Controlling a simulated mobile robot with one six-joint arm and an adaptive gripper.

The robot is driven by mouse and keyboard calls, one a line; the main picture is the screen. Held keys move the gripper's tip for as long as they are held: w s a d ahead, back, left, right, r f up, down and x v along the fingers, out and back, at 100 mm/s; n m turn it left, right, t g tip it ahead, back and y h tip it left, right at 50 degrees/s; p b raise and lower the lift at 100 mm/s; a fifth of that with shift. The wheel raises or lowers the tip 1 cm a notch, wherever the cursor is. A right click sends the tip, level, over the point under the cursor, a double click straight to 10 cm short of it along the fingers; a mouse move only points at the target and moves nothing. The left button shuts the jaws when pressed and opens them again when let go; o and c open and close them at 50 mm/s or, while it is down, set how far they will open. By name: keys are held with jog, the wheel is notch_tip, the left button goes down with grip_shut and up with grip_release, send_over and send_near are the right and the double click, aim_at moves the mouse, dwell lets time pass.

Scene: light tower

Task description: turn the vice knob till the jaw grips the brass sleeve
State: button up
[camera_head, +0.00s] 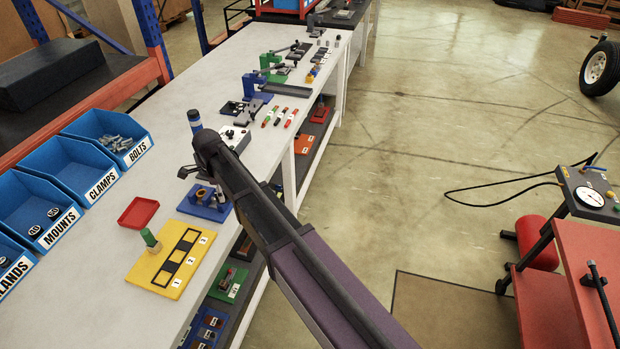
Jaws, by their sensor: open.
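A blue fixture (196,211), which looks like the vice, sits on the white bench near its front edge. A small brass-coloured piece, probably the sleeve (203,193), stands on it, small and partly covered. My gripper (186,172) is just above and behind the fixture at the end of my dark arm. It looks empty, with its fingers small and dark against the bench. I cannot tell whether it touches the fixture. The knob and the gap between jaw and sleeve are too small or hidden behind my arm to make out.
A yellow board (147,274) with numbered slots and a green-topped peg lies in front. A red tray (138,213) is left of the fixture. Blue bins (114,137) line the bench's left side. Several tools and fixtures stand farther along. A red cart (590,265) stands right.

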jog(key=n, duration=2.2)
jog(key=shift+n, duration=0.4)
jog(key=n, duration=0.7)
notch_tip(320, 180, up, 14)
jog(key=p, duration=1.4)
jog(key=s+d+f+m+b, duration=0.1)
jog(key=s+d+m, duration=0.1)
jog(key=d, duration=0.7)
jog(key=s+d+f+m+b, duration=0.1)
jog(key=s+d+m, duration=0.2)
jog(key=d, duration=0.6)
jog(key=s+d+f+m+b, duration=0.1)
jog(key=d+m, duration=0.3)
jog(key=d, duration=0.6)
jog(key=shift+s+f+b, duration=0.35)
jog(key=shift+s, duration=0.45)
